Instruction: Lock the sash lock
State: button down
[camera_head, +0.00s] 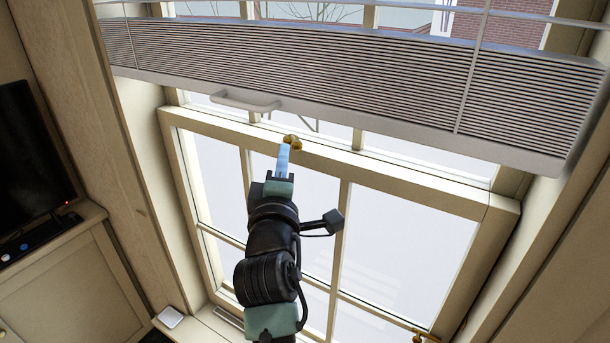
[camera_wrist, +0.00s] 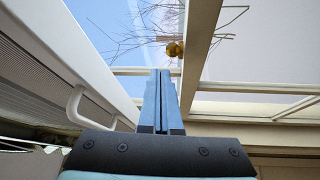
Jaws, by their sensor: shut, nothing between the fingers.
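The brass sash lock (camera_head: 292,141) sits at the middle of the window's meeting rail (camera_head: 387,171), just beyond my fingertips in the head view. It also shows in the wrist view (camera_wrist: 175,49), ahead of the fingers and slightly right, against the rail. My gripper (camera_head: 284,148) is shut and empty, its blue fingers pointing up at the lock. In the wrist view the two fingers (camera_wrist: 161,74) lie side by side. I cannot tell whether the fingertips touch the lock. The lock's lever position is too small to make out.
A lowered blind (camera_head: 300,75) with a white handle (camera_head: 246,101) hangs close above the rail. Another brass fitting (camera_head: 425,336) is at the window's lower right. A dark screen (camera_head: 30,160) stands on a cabinet at left. A small white box (camera_head: 171,317) lies on the sill.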

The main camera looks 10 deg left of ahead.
jog(key=s+d+r+m+g+h+b, duration=0.1)
jog(key=s+d+m+h, duration=0.1)
jog(key=s+d+m, duration=0.5)
jog(key=s+d+r+m+g+h+b, duration=0.1)
jog(key=s+d+r+m+h, duration=0.15)
jog(key=d+m, duration=0.8)
jog(key=s+r+t+b, duration=0.2)
jog(key=s+r+t, duration=0.3)
jog(key=r, duration=0.5)
jog(key=s+a+r+m+t+b, duration=0.1)
jog(key=s+r+t, duration=0.4)
jog(key=s+r, duration=0.3)
notch_tip(320, 180, up, 3)
jog(key=shift+a+f+y+b, duration=0.2)
jog(key=shift+a+y+b, duration=0.1)
jog(key=shift+y+b, duration=0.05)
